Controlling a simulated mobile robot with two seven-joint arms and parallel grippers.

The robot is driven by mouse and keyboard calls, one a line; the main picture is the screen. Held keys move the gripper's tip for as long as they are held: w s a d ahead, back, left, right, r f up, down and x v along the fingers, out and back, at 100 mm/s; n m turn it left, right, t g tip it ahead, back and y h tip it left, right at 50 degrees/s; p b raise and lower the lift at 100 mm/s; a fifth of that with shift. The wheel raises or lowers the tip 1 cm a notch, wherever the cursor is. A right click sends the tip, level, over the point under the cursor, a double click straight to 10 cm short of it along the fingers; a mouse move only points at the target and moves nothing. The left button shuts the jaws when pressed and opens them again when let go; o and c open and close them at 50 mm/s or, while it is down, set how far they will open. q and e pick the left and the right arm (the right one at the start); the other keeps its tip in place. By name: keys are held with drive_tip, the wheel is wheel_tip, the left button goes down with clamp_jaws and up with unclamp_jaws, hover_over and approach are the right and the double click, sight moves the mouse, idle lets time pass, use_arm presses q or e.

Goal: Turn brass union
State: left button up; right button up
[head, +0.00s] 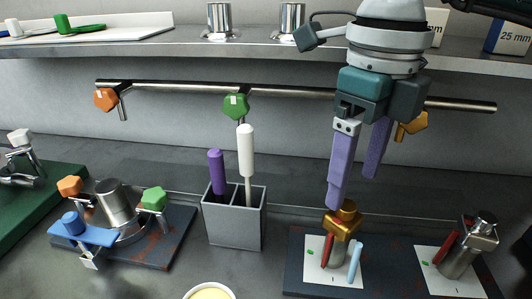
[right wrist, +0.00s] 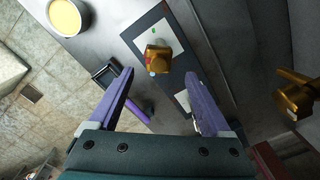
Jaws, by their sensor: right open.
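The brass union (head: 343,220) is a gold hex-shaped fitting on top of a short steel stub, standing on a white card on a dark plate (head: 296,278). In the right wrist view the brass union (right wrist: 158,60) lies just beyond and between the fingertips. My right gripper (head: 354,190) is open, with two purple fingers pointing down. Its near fingertip is just above the union in the head view, and contact is not clear. The right gripper (right wrist: 160,76) holds nothing in the right wrist view. My left gripper is not in view.
A red lever (head: 327,249) and a light blue lever (head: 355,262) flank the stub. A second steel fitting (head: 462,258) stands to the right. A grey holder (head: 234,229) with purple and white tools stands left. A rail (head: 300,91) with coloured knobs runs behind, below a shelf (head: 170,48).

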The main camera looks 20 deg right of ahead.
sight(347, 205)
wheel_tip(347, 205, down, 6)
drive_tip(key=shift+a+f, duration=0.1)
clamp_jaws()
idle(0.8)
